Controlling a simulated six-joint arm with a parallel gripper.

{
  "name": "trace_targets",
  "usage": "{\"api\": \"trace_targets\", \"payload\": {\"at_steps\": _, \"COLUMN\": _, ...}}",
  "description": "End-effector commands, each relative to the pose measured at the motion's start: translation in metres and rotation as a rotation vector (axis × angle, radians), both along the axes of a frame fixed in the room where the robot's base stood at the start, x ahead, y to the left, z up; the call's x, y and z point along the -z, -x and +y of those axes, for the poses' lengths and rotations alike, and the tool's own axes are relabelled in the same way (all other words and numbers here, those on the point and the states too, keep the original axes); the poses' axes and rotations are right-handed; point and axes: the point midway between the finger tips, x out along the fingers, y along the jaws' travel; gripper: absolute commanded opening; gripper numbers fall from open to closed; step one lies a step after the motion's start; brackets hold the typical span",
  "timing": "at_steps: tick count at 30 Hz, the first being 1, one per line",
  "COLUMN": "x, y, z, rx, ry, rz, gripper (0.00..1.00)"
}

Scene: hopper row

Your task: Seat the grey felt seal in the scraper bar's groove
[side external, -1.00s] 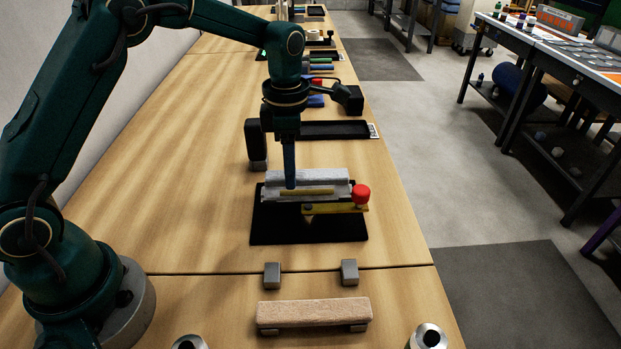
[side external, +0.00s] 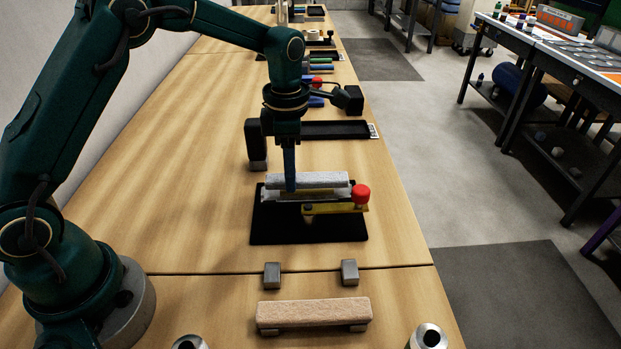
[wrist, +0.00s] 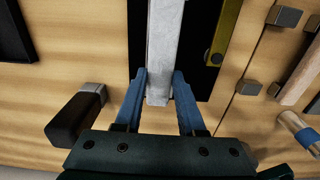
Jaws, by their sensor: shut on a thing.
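The grey felt seal (side external: 318,180) is a long pale strip over the black base plate (side external: 308,228). The wrist view shows a pale strip (wrist: 163,50) between my fingers. My gripper (side external: 291,188) points straight down, its blue fingers shut on the seal toward its left part in the side view. The wrist view shows the fingertips (wrist: 160,78) on either side of the strip. The scraper bar (side external: 285,196) shows as a pale edge below the seal. Its groove is mostly hidden, so I cannot tell whether the seal is inside it.
A yellow clamp arm (side external: 338,209) with a red knob (side external: 362,192) sits at the bar's front right. A dark block (side external: 256,142) stands behind left, and a black tray (side external: 335,130) behind. Two metal blocks (side external: 272,275) and a beige padded bar (side external: 314,312) lie in front.

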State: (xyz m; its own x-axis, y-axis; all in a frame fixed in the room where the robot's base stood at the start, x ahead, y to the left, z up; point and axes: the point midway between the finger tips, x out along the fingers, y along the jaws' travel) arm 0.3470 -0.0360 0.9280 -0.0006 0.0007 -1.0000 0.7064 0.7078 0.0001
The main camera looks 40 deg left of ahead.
Motion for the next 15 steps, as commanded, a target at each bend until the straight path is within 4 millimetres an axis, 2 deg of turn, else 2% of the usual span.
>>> {"api": "trace_targets", "payload": {"at_steps": 15, "x": 0.018, "y": 0.0, "z": 0.0, "rx": 0.0, "ry": 0.0, "rz": 0.001, "gripper": 0.0}}
